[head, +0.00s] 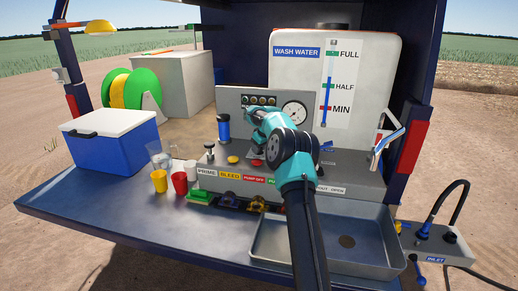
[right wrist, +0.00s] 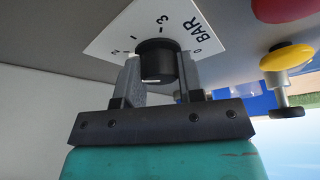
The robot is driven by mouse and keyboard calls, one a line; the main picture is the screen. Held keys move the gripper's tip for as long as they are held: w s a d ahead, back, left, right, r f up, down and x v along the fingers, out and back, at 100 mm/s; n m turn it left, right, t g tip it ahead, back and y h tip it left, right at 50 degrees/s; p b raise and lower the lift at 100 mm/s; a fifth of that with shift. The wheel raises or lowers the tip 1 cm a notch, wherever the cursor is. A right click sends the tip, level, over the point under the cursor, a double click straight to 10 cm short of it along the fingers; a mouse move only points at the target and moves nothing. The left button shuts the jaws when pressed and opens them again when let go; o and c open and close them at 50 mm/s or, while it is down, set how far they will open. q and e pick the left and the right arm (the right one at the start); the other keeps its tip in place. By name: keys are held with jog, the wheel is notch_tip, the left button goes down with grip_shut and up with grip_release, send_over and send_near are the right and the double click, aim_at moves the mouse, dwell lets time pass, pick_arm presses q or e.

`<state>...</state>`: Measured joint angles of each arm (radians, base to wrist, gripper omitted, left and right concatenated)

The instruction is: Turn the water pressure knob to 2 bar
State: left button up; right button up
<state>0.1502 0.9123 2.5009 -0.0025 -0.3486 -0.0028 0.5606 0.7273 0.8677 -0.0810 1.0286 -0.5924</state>
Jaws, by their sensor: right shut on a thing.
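The pressure knob (right wrist: 156,62) is a black cylinder on a white dial plate (right wrist: 118,40) marked BAR with numbers around it, seen in the right wrist view. My right gripper (right wrist: 158,72) is shut on the knob, one grey finger on each side. A thin pale mark shows on the knob's near edge, but its setting is unclear to me. My left gripper is out of view.
A grey sink tray (head: 270,247) lies under my right arm. A blue cooler (head: 112,140) stands left.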

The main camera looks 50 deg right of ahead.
jog(key=o, duration=0.9)
jog(key=shift+r, duration=0.1)
jog(key=v, duration=1.7)
jog(key=shift+s, duration=0.1)
